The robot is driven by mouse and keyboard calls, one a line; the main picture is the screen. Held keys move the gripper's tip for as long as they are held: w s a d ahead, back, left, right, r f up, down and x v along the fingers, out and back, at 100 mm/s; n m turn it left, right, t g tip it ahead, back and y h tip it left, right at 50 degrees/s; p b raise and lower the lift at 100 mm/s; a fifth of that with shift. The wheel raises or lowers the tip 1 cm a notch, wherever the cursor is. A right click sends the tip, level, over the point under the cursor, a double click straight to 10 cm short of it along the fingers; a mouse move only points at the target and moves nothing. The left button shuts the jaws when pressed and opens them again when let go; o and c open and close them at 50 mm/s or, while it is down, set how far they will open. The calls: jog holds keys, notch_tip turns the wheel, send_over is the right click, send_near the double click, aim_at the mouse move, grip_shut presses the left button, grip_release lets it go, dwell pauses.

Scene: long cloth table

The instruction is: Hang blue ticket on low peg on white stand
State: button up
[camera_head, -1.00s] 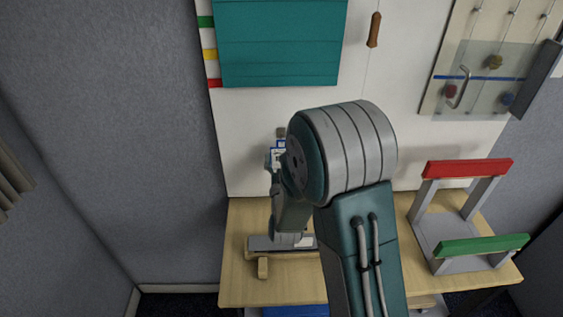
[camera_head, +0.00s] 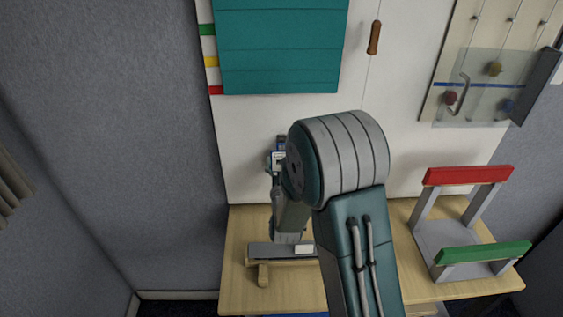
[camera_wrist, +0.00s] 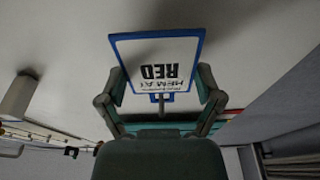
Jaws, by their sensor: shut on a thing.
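The blue ticket (camera_wrist: 158,60) is a white card with a blue border and upside-down print, including "RED". In the wrist view it sits between the two fingertips of my gripper (camera_wrist: 160,88), which is shut on it. In the head view the ticket (camera_head: 278,158) shows small beside my arm, and my gripper (camera_head: 274,166) holds it above the table, in front of the white wall board. I cannot make out the white stand or its low peg in either view; my arm covers part of the table.
A rack with red (camera_head: 468,175) and green (camera_head: 483,252) rails stands at right. A teal panel (camera_head: 278,45) and a cord board (camera_head: 490,75) are on the wall.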

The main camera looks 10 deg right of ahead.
jog(key=o, duration=0.5)
jog(key=shift+s, duration=0.15)
jog(key=v, duration=0.7)
jog(key=shift+s+a+f, duration=0.1)
jog(key=shift+f, duration=0.1)
jog(key=shift+s, duration=0.1)
